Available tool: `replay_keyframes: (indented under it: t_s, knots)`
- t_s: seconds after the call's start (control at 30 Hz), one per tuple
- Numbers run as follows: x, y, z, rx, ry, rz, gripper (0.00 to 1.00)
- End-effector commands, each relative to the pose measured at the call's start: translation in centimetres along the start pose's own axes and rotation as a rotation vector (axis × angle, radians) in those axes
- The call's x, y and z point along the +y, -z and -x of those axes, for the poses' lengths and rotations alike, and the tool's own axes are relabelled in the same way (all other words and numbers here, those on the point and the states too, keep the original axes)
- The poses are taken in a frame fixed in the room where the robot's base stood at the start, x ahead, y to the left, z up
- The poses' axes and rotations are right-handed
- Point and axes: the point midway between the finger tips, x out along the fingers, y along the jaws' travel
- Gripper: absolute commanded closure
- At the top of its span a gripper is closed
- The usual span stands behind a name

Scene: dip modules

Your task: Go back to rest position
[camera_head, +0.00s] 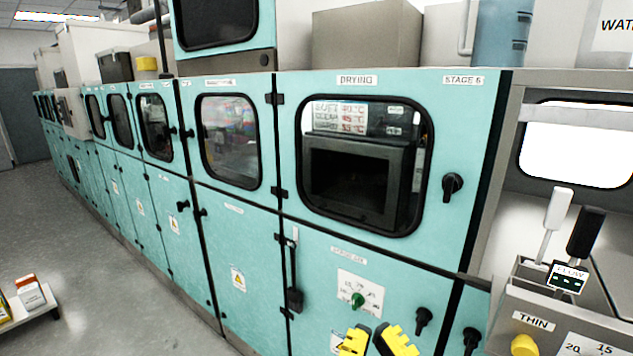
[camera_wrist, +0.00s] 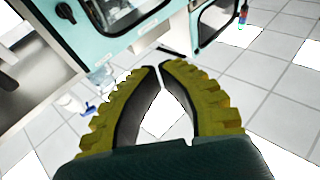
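My gripper (camera_head: 376,329) shows at the bottom of the head view, in front of the lower part of the teal drying cabinet (camera_head: 318,230). Its yellow ribbed fingers also show in the wrist view (camera_wrist: 159,67), where their tips are together or nearly so. A gap is left between the fingers farther back, and nothing is held in it. Most of the arm is out of view.
The drying cabinet has a window, black handles and a green knob (camera_head: 357,300). A station labelled THIN (camera_head: 533,321) with paddle-like handles stands at the right. A low white table (camera_head: 35,309) with boxes is at lower left. Grey floor (camera_head: 120,285) is clear between.

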Motion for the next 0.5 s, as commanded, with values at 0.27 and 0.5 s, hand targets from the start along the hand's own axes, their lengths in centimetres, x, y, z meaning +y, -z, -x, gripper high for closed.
replay_keyframes:
  t_s: [0.27,0.5]
  knots:
    - [1.4,8.0,-1.6,0.038,-0.05,-0.012,1.0]
    - [1.7,17.0,-4.6,0.037,-0.05,-0.015,1.0]
